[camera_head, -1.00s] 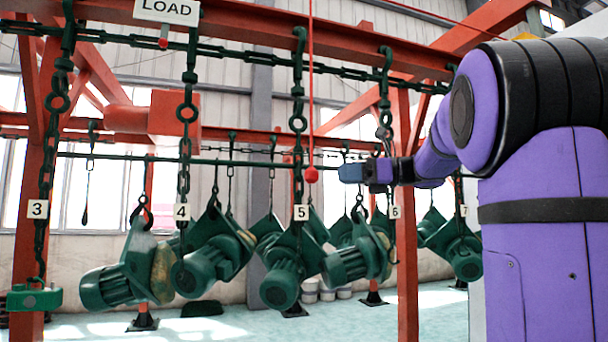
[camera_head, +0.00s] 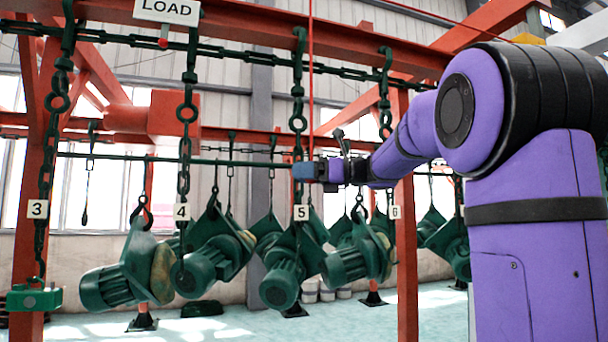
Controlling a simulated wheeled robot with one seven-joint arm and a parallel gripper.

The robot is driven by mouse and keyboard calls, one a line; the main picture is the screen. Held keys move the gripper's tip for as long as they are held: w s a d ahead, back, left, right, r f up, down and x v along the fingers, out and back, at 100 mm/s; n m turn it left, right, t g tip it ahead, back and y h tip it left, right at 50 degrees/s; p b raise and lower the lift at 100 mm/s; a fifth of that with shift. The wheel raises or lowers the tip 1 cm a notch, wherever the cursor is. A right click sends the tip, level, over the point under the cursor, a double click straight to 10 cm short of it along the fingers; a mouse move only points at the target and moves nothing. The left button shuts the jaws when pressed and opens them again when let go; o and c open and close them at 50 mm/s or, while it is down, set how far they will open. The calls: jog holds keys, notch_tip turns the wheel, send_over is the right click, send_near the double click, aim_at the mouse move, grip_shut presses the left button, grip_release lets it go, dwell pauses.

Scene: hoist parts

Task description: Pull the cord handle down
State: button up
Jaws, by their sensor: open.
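The red cord (camera_head: 311,80) hangs straight down from the overhead beam, left of my arm. Its red ball handle does not show now; my gripper (camera_head: 304,171) covers the place where the cord ends. My gripper reaches in from the right, roughly level, with its blue fingertips at the cord's lower end. It is open. Whether the handle is between the fingers or behind them cannot be told from this view.
Green chains with number tags hang on both sides, the tag 5 chain (camera_head: 299,75) close to the cord. Several green motors (camera_head: 283,280) hang below. A LOAD sign (camera_head: 168,10) is at the top left. Red posts (camera_head: 405,250) stand behind my arm.

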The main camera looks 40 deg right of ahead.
grip_shut()
notch_tip(320, 180, down, 5)
jog(key=shift+r, duration=0.2)
dwell(0.3)
grip_release()
jog(key=v, duration=1)
jog(key=shift+s+d, duration=0.3)
